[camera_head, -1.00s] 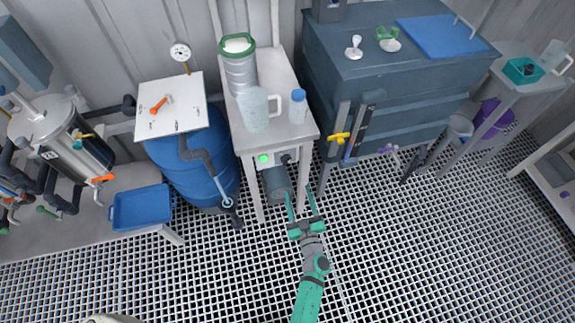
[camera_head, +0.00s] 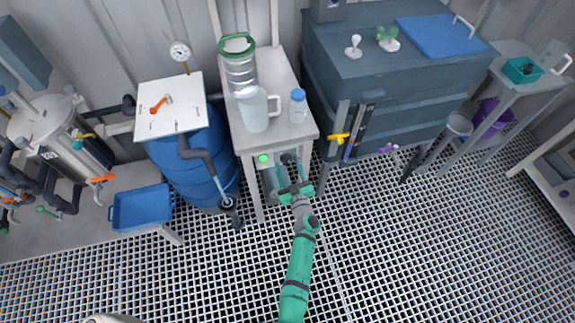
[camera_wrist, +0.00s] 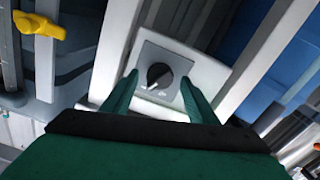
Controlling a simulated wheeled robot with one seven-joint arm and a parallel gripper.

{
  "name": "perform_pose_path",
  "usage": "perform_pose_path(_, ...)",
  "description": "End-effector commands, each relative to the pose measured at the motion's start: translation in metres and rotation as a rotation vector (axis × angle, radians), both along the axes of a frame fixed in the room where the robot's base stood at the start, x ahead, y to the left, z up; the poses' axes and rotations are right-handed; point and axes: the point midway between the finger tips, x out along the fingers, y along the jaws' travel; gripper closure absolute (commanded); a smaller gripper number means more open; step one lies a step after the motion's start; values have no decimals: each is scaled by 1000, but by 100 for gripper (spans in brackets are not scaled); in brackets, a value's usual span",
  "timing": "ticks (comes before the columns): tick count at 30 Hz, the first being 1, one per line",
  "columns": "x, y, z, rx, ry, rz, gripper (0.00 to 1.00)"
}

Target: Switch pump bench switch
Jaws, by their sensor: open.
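The pump bench switch is a black rotary knob (camera_wrist: 158,76) on a grey square plate (camera_wrist: 178,68), set in a white housing. In the wrist view my gripper (camera_wrist: 160,82) is open, with one green finger on each side of the knob. I cannot tell whether the fingers touch it. In the head view my gripper (camera_head: 284,172) is at the front of the pump bench (camera_head: 284,138), under its top, and partly covers the switch. A lit green lamp (camera_head: 263,159) shows left of it.
A clear jug (camera_head: 253,110), a blue-capped bottle (camera_head: 298,106) and a green-rimmed vessel (camera_head: 239,70) stand on the bench. A blue barrel (camera_head: 205,170) is to the left. A dark tank with a yellow valve handle (camera_head: 339,137) is to the right. The grating floor in front is open.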

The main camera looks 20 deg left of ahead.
Motion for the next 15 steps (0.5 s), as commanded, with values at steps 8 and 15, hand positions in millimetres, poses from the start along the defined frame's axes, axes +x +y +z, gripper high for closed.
perform_pose_path(8, 5, 4, 0, -1, 1, 0, 47)
perform_pose_path(15, 5, 5, 0, 0, 0, 1, 73)
